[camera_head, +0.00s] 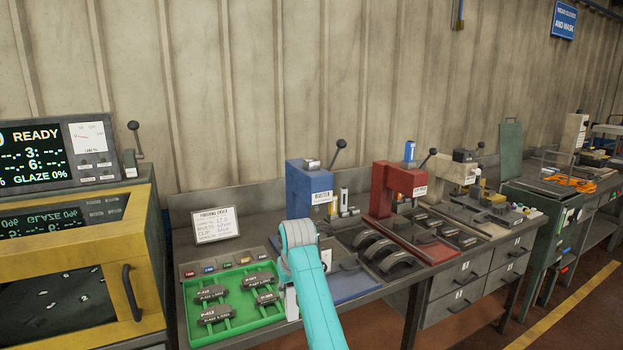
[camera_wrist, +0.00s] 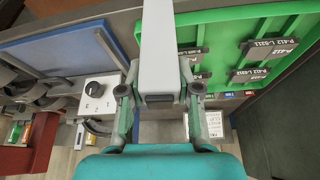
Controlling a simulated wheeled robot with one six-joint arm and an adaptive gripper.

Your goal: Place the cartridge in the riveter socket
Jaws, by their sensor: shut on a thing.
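In the wrist view, my gripper (camera_wrist: 159,74) has its two dark-and-grey fingers on either side of a long pale bar (camera_wrist: 162,40) with a dark end face. The bar runs out past the top edge; I take it to be the held cartridge, but cannot be sure. The blue riveter (camera_head: 305,190) stands upright on the bench in the head view, behind my teal arm. Its blue base (camera_head: 349,285) shows right of the arm and, in the wrist view, at upper left (camera_wrist: 75,50). The socket cannot be made out. In the head view, my arm hides most of the gripper.
A green tray (camera_head: 240,335) with labelled dark parts lies left of my arm. A white control box with a black knob (camera_wrist: 97,90) sits beside the gripper. A red press (camera_head: 385,190) and curved brake shoes (camera_head: 400,262) stand to the right. A yellow cabinet (camera_head: 148,235) is at far left.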

